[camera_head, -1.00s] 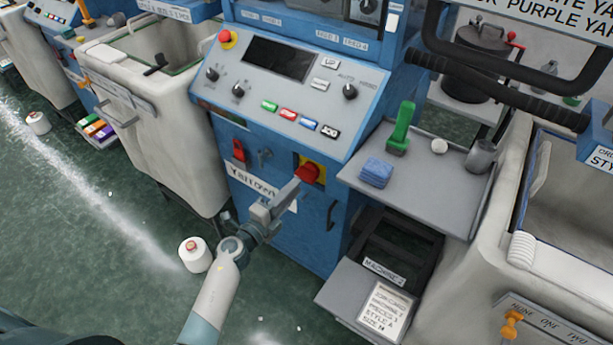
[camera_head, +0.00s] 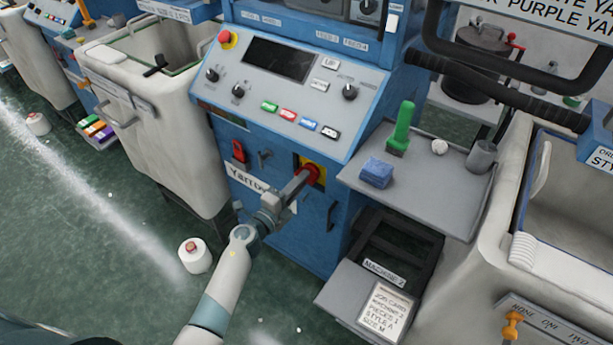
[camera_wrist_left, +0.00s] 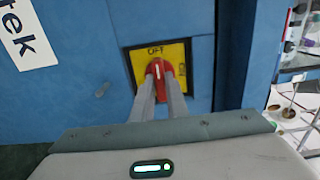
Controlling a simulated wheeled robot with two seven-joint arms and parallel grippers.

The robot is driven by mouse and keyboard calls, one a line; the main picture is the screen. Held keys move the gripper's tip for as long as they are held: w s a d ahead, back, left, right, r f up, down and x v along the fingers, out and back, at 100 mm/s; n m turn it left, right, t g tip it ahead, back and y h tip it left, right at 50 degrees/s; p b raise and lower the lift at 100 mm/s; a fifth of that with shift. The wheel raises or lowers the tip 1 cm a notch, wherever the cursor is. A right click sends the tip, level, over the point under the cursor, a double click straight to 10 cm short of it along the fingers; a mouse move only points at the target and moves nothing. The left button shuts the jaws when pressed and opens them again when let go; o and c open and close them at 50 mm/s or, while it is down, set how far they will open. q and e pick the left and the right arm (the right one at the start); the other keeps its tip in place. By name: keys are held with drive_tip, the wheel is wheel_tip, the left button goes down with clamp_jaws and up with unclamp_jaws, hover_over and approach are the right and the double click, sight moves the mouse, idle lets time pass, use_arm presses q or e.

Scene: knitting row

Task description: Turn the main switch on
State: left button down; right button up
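The main switch is a red rotary knob (camera_head: 309,169) on a yellow plate, low on the blue front of the knitting machine. In the left wrist view the knob (camera_wrist_left: 158,71) has its white line upright, pointing at the word OFF on the yellow plate (camera_wrist_left: 178,56). A second mark, partly legible, is at the plate's right. My left gripper (camera_wrist_left: 160,88) has one finger on each side of the knob's grip, with little gap, and appears shut on it. In the head view the left gripper (camera_head: 302,179) reaches the knob from the lower left. My right gripper is not in view.
Above is a sloped panel (camera_head: 300,95) with dials, coloured buttons and a red stop button (camera_head: 226,38). A grey shelf (camera_head: 440,190) holds a blue block and a green-handled brush. A smaller red switch (camera_head: 239,151) is left of the knob. A yarn cone (camera_head: 195,258) stands on the floor.

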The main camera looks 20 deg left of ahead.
use_arm(q)
drive_tip(key=m+b, duration=0.1)
drive_tip(key=m, duration=0.2)
drive_tip(key=shift+f, duration=0.1)
drive_tip(key=shift+m+b, duration=0.3)
drive_tip(key=shift+m, duration=0.4)
drive_tip(key=m+b, duration=0.1)
drive_tip(key=m, duration=0.2)
drive_tip(key=shift+m, duration=0.7)
